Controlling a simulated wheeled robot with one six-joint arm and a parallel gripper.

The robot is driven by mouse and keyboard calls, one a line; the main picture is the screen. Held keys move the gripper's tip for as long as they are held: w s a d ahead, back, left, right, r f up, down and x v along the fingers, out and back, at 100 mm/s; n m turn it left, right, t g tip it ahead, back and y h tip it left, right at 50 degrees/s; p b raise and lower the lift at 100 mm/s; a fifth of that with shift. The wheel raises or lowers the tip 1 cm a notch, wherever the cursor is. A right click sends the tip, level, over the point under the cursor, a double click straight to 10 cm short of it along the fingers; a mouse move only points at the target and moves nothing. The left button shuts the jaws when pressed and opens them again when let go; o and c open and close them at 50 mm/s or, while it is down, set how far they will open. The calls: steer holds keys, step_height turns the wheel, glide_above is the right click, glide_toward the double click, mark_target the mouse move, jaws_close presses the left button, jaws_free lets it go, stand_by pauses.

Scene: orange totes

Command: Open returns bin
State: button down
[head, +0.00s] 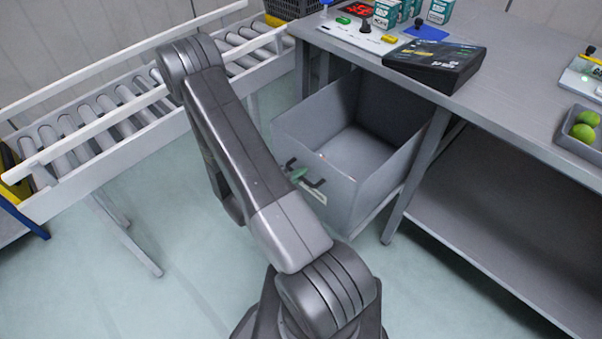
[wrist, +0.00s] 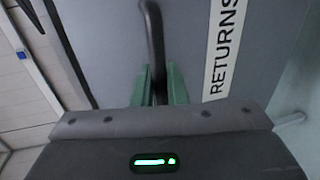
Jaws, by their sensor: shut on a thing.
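The returns bin (head: 343,208) is a grey drawer under the workbench, pulled well out, with its empty-looking inside showing. Its front carries a dark handle (head: 318,184) and a white label, which reads RETURNS in the wrist view (wrist: 224,45). My gripper (head: 298,174) is at the bin's front, partly hidden by my arm in the head view. In the wrist view its green fingers (wrist: 158,82) are on both sides of the dark handle (wrist: 152,30), shut on it.
The workbench (head: 520,110) holds a black device (head: 435,62), several boxes and a tray of green fruit (head: 585,128). A bench leg (head: 425,165) stands close to the bin's right side. A roller conveyor (head: 100,115) is at left. Floor (head: 180,240) is clear in front.

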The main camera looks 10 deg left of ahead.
steer(key=c, duration=1.5)
jaws_free()
steer(key=shift+c, duration=0.2)
steer(key=p+v, duration=0.1)
steer(key=v, duration=1.2)
steer(key=shift+s+a, duration=0.2)
steer(key=shift+s, duration=0.15)
steer(key=b+x, duration=0.1)
steer(key=x, duration=1.3)
steer(key=shift+r, duration=0.1)
